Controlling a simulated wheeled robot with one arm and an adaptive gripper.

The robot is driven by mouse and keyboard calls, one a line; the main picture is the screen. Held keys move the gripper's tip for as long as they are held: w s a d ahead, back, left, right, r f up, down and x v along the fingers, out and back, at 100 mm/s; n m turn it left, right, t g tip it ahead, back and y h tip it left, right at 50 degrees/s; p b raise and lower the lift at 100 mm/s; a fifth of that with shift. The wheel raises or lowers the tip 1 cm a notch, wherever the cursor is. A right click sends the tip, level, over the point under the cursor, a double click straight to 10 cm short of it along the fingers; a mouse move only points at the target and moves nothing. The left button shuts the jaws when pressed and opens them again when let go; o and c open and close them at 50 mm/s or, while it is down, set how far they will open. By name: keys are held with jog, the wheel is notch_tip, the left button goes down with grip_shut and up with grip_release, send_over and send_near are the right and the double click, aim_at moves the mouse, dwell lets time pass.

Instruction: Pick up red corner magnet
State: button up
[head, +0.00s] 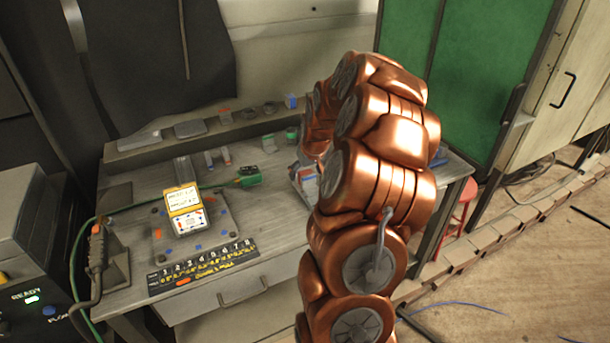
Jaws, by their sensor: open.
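I cannot tell for sure which piece is the red corner magnet. A small orange-red piece (183,281) lies at the front edge of the workbench (140,190), by a black numbered strip (204,264). My copper-coloured arm rises at the right of centre and bends over at the top. Its end is hidden behind its own links, so my gripper does not show.
A metal plate (222,230) on the bench carries a yellow-and-white device (184,210) and small blue and orange pieces. A green connector (249,176) with a green cable lies behind it. A welding torch (97,250) stands at left. A red stool (466,194) is at right.

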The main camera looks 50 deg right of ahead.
jog(key=shift+w+f, duration=0.15)
jog(key=shift+f, duration=0.2)
grip_shut()
dwell(0.5)
